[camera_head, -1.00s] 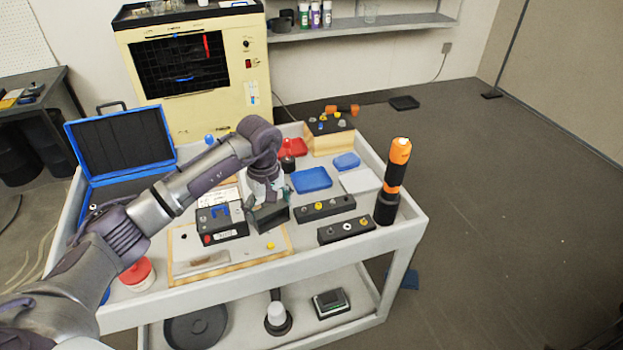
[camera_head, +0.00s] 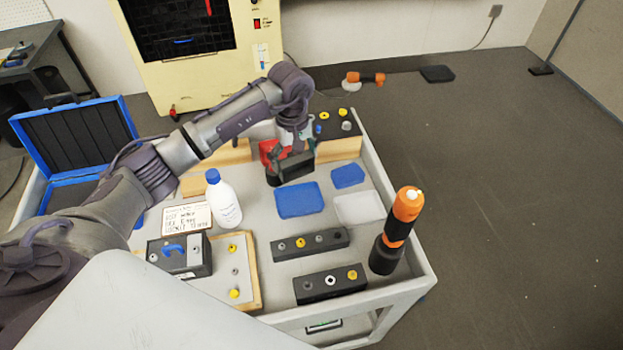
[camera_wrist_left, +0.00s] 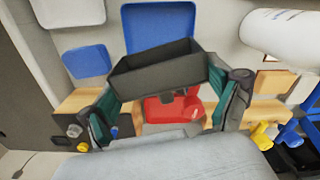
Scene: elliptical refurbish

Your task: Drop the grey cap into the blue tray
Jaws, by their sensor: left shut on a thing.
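My left gripper (camera_head: 292,160) is shut on a dark grey, box-shaped cap (camera_head: 291,169). In the left wrist view the cap (camera_wrist_left: 158,74) sits between the two fingertips (camera_wrist_left: 165,92), with its hollow side showing. The larger blue tray (camera_head: 298,201) lies flat and empty on the cart, just in front of the held cap in the head view. In the left wrist view the cap overlaps the near edge of this blue tray (camera_wrist_left: 150,22). A smaller blue tray (camera_head: 348,177) lies to its right. My right gripper is not in view.
A red tray (camera_wrist_left: 178,108) lies close under the gripper. A white tray (camera_head: 360,208) is beside the blue ones. A white bottle (camera_head: 225,202) stands left. An orange-black flashlight (camera_head: 396,232) stands at the right edge. Black blocks with knobs (camera_head: 310,244) lie in front.

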